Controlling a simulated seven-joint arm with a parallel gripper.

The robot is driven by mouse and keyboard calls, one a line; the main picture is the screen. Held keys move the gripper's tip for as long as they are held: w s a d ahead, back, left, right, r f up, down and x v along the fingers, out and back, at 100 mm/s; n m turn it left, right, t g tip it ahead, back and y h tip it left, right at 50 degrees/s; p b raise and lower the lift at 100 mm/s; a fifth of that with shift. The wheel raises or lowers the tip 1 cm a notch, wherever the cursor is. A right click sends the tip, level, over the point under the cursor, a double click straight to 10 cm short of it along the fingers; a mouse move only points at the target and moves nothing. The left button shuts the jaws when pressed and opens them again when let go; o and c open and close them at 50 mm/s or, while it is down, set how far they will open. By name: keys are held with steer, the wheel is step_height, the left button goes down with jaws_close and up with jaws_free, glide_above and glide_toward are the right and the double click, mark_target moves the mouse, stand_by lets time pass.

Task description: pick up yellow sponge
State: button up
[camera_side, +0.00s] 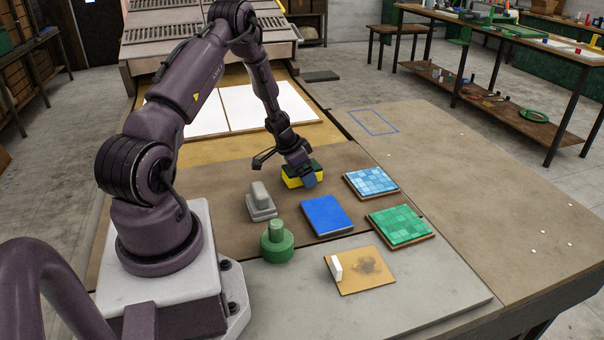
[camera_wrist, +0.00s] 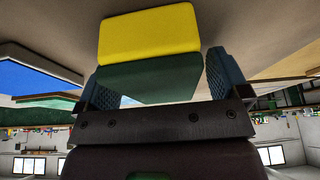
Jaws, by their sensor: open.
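The yellow sponge (camera_side: 291,182) lies on the brown work table, with a dark green layer on it. In the wrist view the sponge (camera_wrist: 150,34) shows its yellow part and its green part close in front of the palm. My gripper (camera_side: 303,174) is down at the sponge. In the wrist view my gripper (camera_wrist: 163,78) is open, with one blue-grey finger on each side of the sponge. A gap shows at the left finger; I cannot tell if the right finger touches. In the side view a blue finger hides part of the sponge.
Close by are a grey handled block (camera_side: 261,206), a blue pad (camera_side: 326,216) and a light blue mosaic tile (camera_side: 371,181). Nearer are a green mosaic tile (camera_side: 400,224), a green knobbed cylinder (camera_side: 277,246) and a tan board (camera_side: 372,282). The table's right side is mostly clear.

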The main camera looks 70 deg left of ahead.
steer(key=shift+f, duration=0.15)
steer(key=c, duration=1)
steer(key=shift+r, duration=0.55)
step_height(320, 180, up, 3)
steer(key=shift+s+r, duration=0.1)
steer(key=shift+r, duration=0.05)
steer(key=s+d+r, duration=0.9)
steer(key=d, duration=0.1)
steer(key=shift+s, duration=0.35)
